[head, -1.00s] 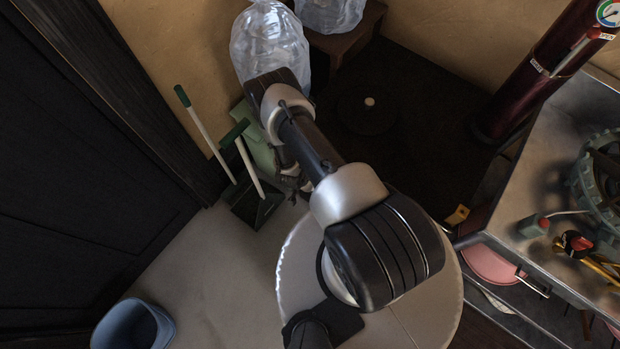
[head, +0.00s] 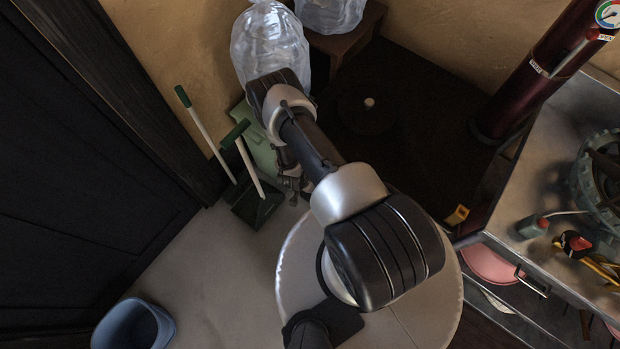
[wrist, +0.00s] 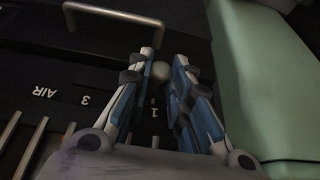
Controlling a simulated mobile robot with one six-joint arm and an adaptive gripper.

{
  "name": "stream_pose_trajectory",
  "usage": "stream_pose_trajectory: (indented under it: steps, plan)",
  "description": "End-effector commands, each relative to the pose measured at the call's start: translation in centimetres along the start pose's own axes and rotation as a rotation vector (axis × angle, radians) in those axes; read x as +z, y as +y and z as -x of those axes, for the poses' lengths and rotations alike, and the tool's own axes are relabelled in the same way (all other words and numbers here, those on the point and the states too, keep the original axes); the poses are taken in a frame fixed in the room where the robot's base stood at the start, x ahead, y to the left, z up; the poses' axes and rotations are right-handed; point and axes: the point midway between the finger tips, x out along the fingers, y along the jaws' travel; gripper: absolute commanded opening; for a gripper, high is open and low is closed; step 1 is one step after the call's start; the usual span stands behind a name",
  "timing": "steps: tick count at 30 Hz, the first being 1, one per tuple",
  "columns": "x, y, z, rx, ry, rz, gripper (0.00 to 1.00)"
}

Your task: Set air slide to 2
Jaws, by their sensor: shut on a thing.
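In the wrist view, a black panel carries the white label AIR (wrist: 43,91) with the marks 3 (wrist: 85,99) and 1 (wrist: 155,112). The slide's small pale round knob (wrist: 161,70) sits between my fingertips, close to the mark 1. My gripper (wrist: 164,60) is shut on the knob. The left finger covers the panel between 3 and 1, so no mark 2 shows. In the head view my gripper (head: 294,186) is small and dark, low beside a pale green object (head: 262,152), and the slide is hidden there.
The pale green body (wrist: 270,80) stands close on the right in the wrist view. A metal handle (wrist: 113,14) lies beyond the panel. A brush and dustpan (head: 258,205) are left of my gripper.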

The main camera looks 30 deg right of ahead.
Motion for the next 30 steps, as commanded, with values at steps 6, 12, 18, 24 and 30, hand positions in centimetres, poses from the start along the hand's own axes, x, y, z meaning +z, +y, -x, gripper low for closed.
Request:
stream_pose_trajectory:
  steps: [6, 12, 18, 24, 30]
  plan:
    - [0.3, 3.8, 0.2, 0.014, -0.007, -0.002, 0.00]
    - [0.4, 3.7, 0.1, 0.010, -0.009, 0.001, 0.00]
    - [0.5, 3.8, 0.0, 0.011, -0.010, 0.002, 0.26]
    - [0.3, 3.7, 0.0, 0.010, -0.007, 0.000, 0.39]
    - [0.3, 3.6, 0.1, 0.009, -0.005, -0.001, 0.40]
